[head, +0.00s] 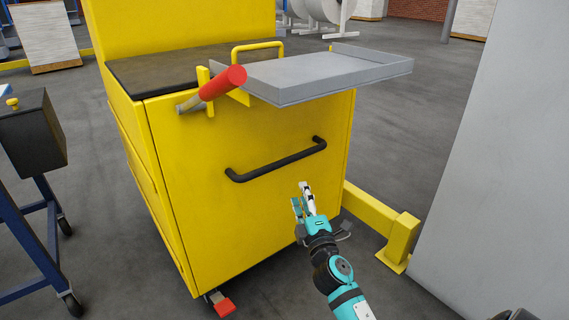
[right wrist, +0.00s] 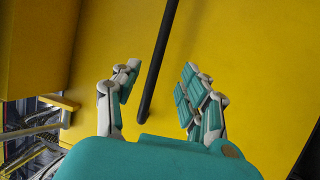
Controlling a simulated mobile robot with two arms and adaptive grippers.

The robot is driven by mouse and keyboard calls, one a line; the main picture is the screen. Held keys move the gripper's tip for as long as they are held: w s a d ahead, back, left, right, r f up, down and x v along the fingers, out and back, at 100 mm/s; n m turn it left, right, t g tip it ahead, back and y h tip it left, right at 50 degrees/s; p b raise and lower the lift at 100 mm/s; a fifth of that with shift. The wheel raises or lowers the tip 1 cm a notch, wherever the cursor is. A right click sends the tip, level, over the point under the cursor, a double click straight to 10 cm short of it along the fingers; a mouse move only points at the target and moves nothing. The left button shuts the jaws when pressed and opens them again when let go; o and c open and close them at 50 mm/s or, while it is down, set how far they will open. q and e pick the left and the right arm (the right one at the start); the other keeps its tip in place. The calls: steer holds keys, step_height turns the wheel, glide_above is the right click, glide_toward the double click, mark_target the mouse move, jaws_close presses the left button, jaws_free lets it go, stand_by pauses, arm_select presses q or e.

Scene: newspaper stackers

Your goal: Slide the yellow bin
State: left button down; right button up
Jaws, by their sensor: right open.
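The yellow bin (head: 225,190) stands in the middle of the head view on casters. A black bar handle (head: 276,160) runs across its front face. My right gripper (head: 302,195) is open and empty, below the right part of the handle in the head view. In the right wrist view the handle (right wrist: 158,60) runs lengthwise between the open fingers of the gripper (right wrist: 157,85), with the yellow face behind it. I cannot tell whether the gripper touches the bin. My left gripper is not in view.
A grey tray (head: 325,75) and a red-gripped lever (head: 222,83) sit at the bin's top. A yellow floor rail (head: 370,207) and post (head: 402,240) stand at right, beside a large grey panel (head: 500,190). A blue-legged stand (head: 40,235) is at left. Grey floor is open beyond.

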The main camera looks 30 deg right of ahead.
mark_target(289, 163)
steer(key=b+x, duration=0.2)
steer(key=x, duration=1.2)
steer(key=shift+w+d, duration=0.2)
steer(key=shift+w, duration=0.1)
jaws_close()
